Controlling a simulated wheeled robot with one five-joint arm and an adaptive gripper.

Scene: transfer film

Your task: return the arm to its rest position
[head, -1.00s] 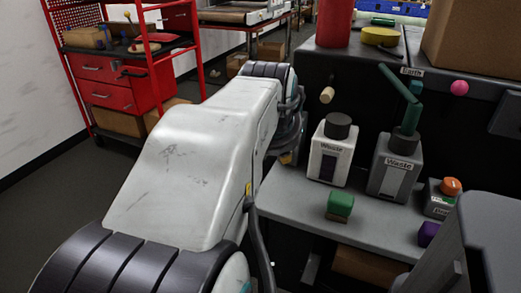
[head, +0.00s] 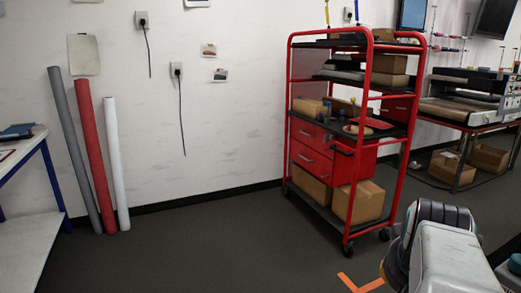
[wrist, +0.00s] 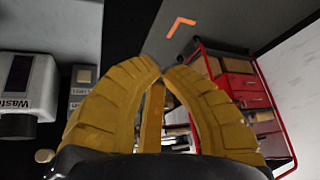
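My gripper (wrist: 163,74) shows in the wrist view as two ribbed yellow fingers that curve inward, with their tips together. Nothing is visible between the tips. In the head view part of my white and dark arm stands at the lower right corner. The gripper itself is out of that view.
A red cart (head: 320,135) with boxes stands against the wall; it also shows in the wrist view (wrist: 250,95). Three rolls, one red (head: 94,155), lean at the left near a table (head: 40,245). A white "Waste" container (wrist: 20,85) is left of my gripper. Floor in front is clear.

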